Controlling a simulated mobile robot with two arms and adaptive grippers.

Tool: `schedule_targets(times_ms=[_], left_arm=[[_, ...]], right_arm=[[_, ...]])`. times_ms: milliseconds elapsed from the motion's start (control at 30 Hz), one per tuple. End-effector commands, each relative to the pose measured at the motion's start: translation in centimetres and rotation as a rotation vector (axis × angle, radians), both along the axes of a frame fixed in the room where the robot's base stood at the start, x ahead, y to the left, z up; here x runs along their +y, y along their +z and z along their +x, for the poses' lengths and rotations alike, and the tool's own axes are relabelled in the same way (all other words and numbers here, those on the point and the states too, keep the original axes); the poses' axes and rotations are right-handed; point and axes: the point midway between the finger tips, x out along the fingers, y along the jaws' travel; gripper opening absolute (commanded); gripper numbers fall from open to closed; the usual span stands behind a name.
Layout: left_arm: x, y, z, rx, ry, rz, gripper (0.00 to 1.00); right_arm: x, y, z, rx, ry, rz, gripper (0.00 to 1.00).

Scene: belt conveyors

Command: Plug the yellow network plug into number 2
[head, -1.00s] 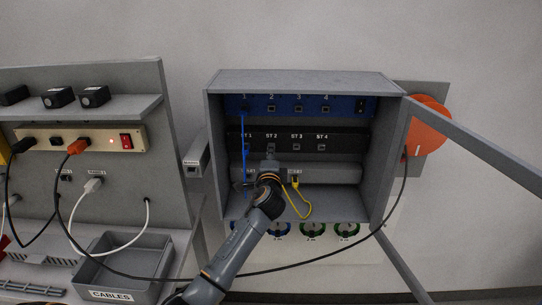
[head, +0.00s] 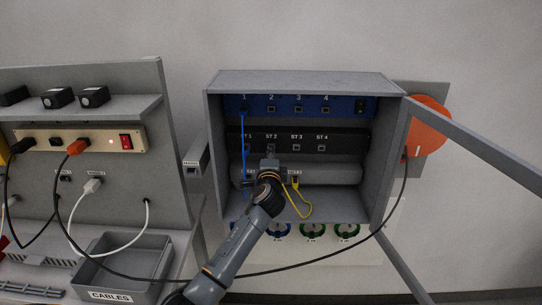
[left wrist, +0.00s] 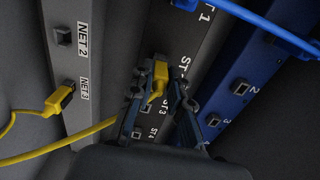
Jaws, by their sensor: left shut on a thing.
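My left gripper (head: 270,158) reaches into the open cabinet, just below the ST 2 socket of the black panel (head: 345,136). In the left wrist view the left gripper (left wrist: 160,98) is shut on the yellow plug (left wrist: 159,77), which stands in front of the black panel beside the ST 2 label. I cannot tell whether its tip touches or enters a socket. The plug's yellow cable (left wrist: 90,133) loops to a yellow plug at NET 3 (left wrist: 60,101). The blue panel (head: 285,105) above has sockets numbered 1 to 4. My right gripper is out of view.
A blue cable (head: 244,150) hangs from socket 1 down the cabinet's left side. The open cabinet door (head: 470,140) is at the right. A black cable (head: 330,262) sags below the cabinet. A grey cables bin (head: 120,265) and workbench stand at the left.

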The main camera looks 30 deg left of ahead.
Motion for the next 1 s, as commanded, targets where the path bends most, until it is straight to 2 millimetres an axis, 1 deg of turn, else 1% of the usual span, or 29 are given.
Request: schedule_targets(times_ms=[400, 433, 533, 867, 1000], left_arm=[[0.2, 0.0, 0.3, -0.001, 0.000, 0.001, 0.00], [0.2, 0.0, 0.3, -0.001, 0.000, 0.001, 0.24], [0.2, 0.0, 0.3, -0.001, 0.000, 0.001, 0.44], [0.1, 0.0, 0.2, 0.000, 0.000, 0.000, 0.44], [-0.5, 0.0, -0.7, 0.000, -0.001, 0.001, 0.44]], right_arm=[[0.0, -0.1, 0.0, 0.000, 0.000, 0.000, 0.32], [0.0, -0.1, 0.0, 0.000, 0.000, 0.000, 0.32], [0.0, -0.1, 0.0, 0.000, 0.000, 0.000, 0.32], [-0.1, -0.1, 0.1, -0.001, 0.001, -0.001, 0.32], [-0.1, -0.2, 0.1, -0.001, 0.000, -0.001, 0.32]])
